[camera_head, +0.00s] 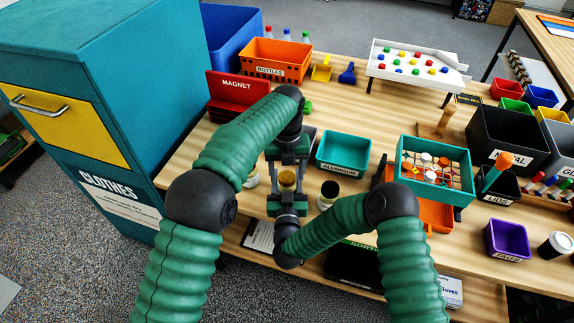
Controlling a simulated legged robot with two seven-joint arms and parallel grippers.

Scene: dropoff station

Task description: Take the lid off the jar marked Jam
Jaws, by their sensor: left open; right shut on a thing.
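A small jar with a gold lid (287,177) stands between my two grippers near the table's front edge. Its label is hidden or too small to read, so I cannot tell if it is marked Jam. My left gripper (287,163) is open just behind the jar, close to its lid. My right gripper (287,194) comes from the front and is shut, apparently around the jar's body. A dark-topped jar (328,194) stands to the right, and a pale jar (252,178) to the left is partly hidden by my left arm.
A teal aluminium bin (343,153) stands behind right of the jars. A teal crate (436,175) of small bottles is further right. A red magnet box (237,92) and an orange bottles crate (275,61) stand behind my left arm. A black lids bin (498,187) is at right.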

